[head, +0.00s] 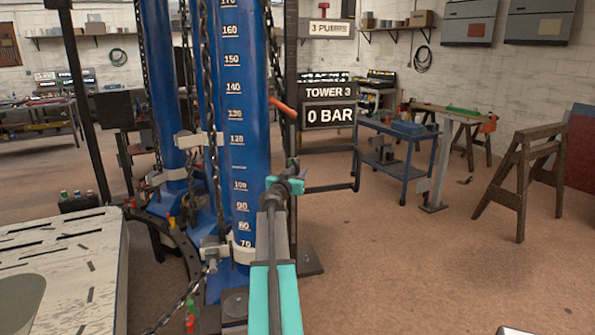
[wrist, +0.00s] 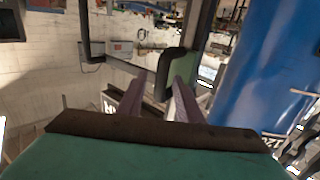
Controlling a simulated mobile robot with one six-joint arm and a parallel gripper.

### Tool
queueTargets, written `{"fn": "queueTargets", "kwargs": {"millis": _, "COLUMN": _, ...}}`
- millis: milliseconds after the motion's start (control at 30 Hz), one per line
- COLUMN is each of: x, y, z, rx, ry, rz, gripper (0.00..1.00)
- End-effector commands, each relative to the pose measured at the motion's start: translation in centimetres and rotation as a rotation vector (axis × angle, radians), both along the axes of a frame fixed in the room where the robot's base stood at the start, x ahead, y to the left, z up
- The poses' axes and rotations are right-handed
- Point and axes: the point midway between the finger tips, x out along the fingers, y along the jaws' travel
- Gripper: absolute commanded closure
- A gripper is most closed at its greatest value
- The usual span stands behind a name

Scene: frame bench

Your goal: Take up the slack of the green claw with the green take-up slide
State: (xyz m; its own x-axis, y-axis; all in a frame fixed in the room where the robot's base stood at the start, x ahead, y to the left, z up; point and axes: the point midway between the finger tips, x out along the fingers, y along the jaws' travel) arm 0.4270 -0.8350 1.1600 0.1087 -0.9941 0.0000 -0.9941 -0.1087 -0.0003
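My gripper (head: 292,168) is raised in front of the blue tower (head: 238,130), near its right side in the head view. In the wrist view my gripper (wrist: 158,82) has its two fingers apart, with no object clearly held. The blue tower (wrist: 265,65) fills the right of the wrist view. I cannot make out the green claw or the green take-up slide for certain; my arm hides part of the tower's foot.
An orange lever (head: 283,107) sticks out above my gripper. A black bar frame (head: 335,187) stands right of it, below the "0 BAR" sign (head: 329,115). Chains (head: 208,130) hang along the tower. A pale slotted platform (head: 75,265) is at left. Floor at right is open before a sawhorse (head: 520,170).

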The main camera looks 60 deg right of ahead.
Motion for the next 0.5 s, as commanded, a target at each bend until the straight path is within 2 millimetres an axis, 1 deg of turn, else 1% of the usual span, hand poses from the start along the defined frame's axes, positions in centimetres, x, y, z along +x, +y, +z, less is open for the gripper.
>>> {"fn": "queueTargets", "kwargs": {"millis": 100, "x": 0.05, "y": -0.44, "z": 0.01, "rx": 0.0, "ry": 0.0, "rz": 0.0, "gripper": 0.68}}
{"fn": "queueTargets", "kwargs": {"millis": 433, "x": 0.04, "y": -0.48, "z": -0.05, "rx": 0.0, "ry": 0.0, "rz": 0.0, "gripper": 0.68}}
{"fn": "queueTargets", "kwargs": {"millis": 500, "x": 0.04, "y": -0.47, "z": -0.05, "rx": 0.0, "ry": 0.0, "rz": 0.0, "gripper": 0.79}}
